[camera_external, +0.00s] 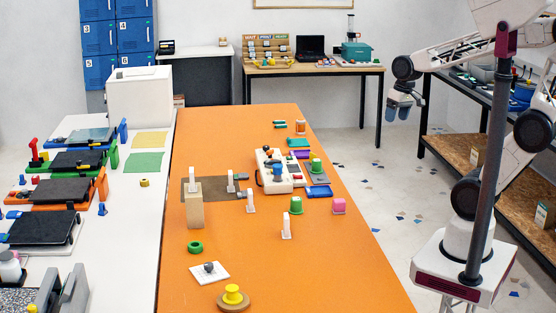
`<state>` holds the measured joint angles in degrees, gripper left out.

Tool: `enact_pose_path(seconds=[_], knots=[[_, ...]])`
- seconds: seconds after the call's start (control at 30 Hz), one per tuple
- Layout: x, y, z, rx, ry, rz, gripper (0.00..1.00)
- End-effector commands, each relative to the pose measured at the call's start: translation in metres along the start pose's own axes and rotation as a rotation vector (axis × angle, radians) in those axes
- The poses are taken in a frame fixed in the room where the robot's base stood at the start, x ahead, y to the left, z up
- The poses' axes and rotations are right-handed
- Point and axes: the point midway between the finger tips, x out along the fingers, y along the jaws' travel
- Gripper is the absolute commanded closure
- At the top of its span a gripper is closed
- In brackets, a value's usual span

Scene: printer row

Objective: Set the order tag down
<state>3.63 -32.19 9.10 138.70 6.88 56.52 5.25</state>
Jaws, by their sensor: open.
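A flat white square card with a dark round knob (210,271) lies on the near part of the orange table (285,285). It looks like the order tag, but I cannot read any marking on it. Nothing is touching it. My gripper (398,113) hangs in the air at the upper right, beyond the right edge of the orange table and far from the card. It points down, is open, and nothing shows between its fingers.
A yellow knob on a round brown base (233,297) and a green ring (195,247) lie near the card. A tan block (194,208), white upright pieces (286,226), a green cup (296,205) and a cream machine (272,175) stand farther back. The table's near right is clear.

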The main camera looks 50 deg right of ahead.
Motion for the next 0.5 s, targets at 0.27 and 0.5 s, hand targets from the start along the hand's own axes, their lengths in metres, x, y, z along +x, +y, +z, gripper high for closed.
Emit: enact_pose_path(seconds=[0.27, 0.5], knots=[[-0.006, 0.008, 0.041, -0.187, 0.089, 0.082, 0.25], [-0.006, 0.009, 0.045, -0.208, 0.098, 0.092, 0.25]])
